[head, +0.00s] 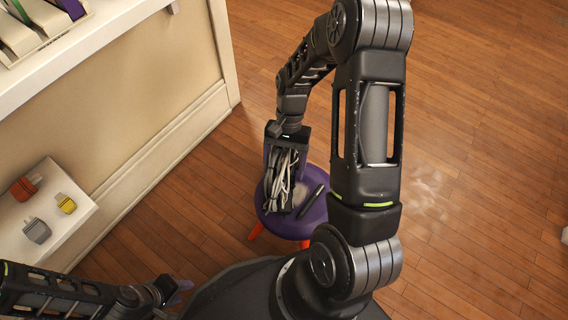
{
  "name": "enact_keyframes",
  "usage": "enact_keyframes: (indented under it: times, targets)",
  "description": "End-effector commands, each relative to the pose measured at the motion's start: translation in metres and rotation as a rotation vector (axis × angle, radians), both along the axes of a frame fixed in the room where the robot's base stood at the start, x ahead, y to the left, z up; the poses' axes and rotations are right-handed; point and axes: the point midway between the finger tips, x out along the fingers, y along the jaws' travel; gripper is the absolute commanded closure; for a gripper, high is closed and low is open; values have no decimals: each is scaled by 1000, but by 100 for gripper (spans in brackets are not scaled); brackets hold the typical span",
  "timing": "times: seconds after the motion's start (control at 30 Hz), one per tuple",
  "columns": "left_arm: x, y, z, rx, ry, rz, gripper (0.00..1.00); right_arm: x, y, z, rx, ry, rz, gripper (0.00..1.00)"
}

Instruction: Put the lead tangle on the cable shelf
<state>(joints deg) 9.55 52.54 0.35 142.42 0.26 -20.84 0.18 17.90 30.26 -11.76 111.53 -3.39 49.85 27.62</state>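The lead tangle (278,184), a bundle of grey and white cables, is between the fingers of my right gripper (285,172), above the purple stool (268,217). The fingers press against it on both sides; whether its lower end touches the seat is hard to tell. My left gripper (178,294) is low in the picture, empty, its fingers apart. A low white shelf (68,228) at the left holds a few plugs. A higher white shelf (95,42) is at the top left. No label shows which one is the cable shelf.
A black pen-like object (313,199) lies on the stool beside the tangle. The low shelf carries red (26,187), yellow (66,203) and grey (37,230) plugs. Upright items in a rack (30,30) fill part of the higher shelf. The wooden floor at right is mostly clear.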

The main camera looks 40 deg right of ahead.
Motion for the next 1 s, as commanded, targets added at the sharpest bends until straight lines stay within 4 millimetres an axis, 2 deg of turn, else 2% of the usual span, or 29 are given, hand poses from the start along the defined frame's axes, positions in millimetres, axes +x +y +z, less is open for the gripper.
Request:
enact_keyframes:
  times: [0.1,0.3,1.0]
  targets:
    - [2,1,-9,2,-4,4,64,0,0,-13,1,1,-1,90]
    - [3,1,-13,2,-7,5,64,0,0,-21,1,-1,0,90]
    - [3,1,-14,2,-7,5,64,0,0,-23,0,0,1,90]
